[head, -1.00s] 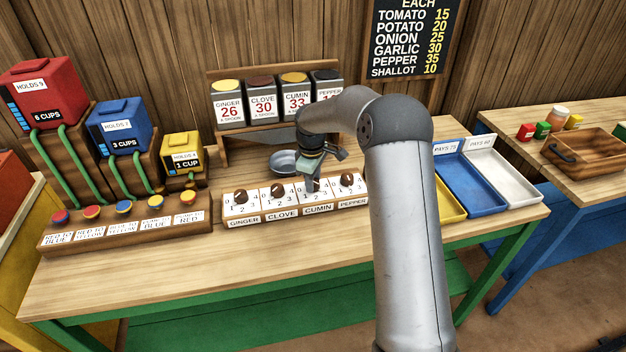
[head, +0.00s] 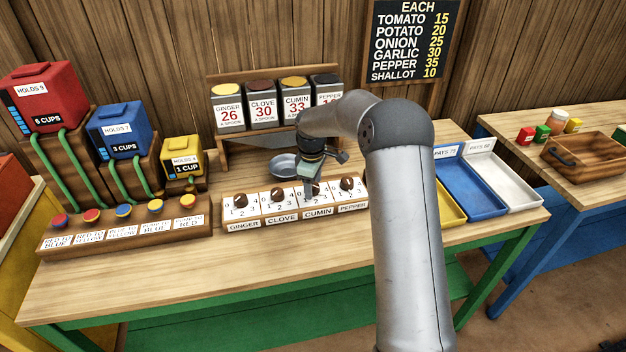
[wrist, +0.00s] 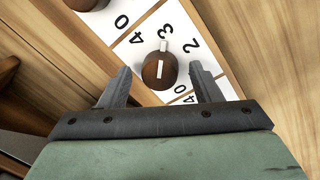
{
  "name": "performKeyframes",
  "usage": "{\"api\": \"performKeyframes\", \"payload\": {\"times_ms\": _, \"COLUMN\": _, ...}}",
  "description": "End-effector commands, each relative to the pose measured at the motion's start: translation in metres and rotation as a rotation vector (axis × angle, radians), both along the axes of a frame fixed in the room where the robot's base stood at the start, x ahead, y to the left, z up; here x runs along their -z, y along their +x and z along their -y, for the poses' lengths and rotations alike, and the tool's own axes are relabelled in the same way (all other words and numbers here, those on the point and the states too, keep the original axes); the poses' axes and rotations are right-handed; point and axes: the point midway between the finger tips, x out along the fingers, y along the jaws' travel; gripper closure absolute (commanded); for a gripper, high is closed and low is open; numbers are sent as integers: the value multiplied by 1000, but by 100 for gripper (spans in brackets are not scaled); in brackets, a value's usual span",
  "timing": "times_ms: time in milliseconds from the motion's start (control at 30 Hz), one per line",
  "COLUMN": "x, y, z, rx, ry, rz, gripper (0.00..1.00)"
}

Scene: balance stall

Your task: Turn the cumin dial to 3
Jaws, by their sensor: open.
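The cumin dial (head: 317,187) is a round brown knob on a white numbered plate above the CUMIN label (head: 317,212). In the wrist view the knob (wrist: 160,72) carries a white pointer mark, which points at the 3 (wrist: 165,32). The 4 and 2 show on either side of the 3; the 1 is not visible. My gripper (head: 308,190) is over the cumin plate. In the wrist view my gripper (wrist: 163,85) is open, with one finger on each side of the knob and a gap to each. The knob is not gripped.
The ginger dial (head: 240,201), clove dial (head: 278,195) and pepper dial (head: 347,184) stand in the same row. A metal bowl (head: 284,166) sits behind the row, below the spice rack (head: 232,150). The table front (head: 250,260) is clear.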

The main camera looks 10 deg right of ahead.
Motion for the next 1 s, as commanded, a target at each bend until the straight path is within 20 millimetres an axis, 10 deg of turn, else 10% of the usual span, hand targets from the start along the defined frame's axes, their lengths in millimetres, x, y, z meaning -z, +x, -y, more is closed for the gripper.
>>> {"api": "performKeyframes", "payload": {"times_ms": 1000, "x": -171, "y": -12, "z": -7, "rx": -1, "ry": 0, "rz": 1, "gripper": 42}}
